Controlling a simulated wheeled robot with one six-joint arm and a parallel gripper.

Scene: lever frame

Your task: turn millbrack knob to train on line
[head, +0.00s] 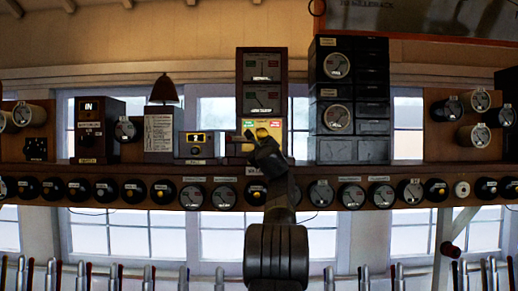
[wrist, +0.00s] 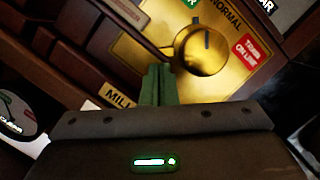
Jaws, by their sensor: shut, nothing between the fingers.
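The Millbrack knob (wrist: 203,50) is a round brass knob on a yellow plate (wrist: 150,22) in the wrist view. Its dark pointer mark points up toward the NORMAL lettering. A red TRAIN ON LINE label (wrist: 251,53) is right of the knob, and a green label shows at the top edge. My gripper (wrist: 158,72) is shut and empty; its fingertips lie at the knob's lower left, and I cannot tell whether they touch it. In the head view my gripper (head: 251,137) covers part of the yellow plate (head: 263,125), hiding the knob.
A dark two-dial box (head: 264,81) stands directly above the plate. A tall dark instrument stack (head: 348,100) is to the right, and a small box with a yellow display (head: 196,144) to the left. A row of round dials (head: 193,197) runs along the shelf front below.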

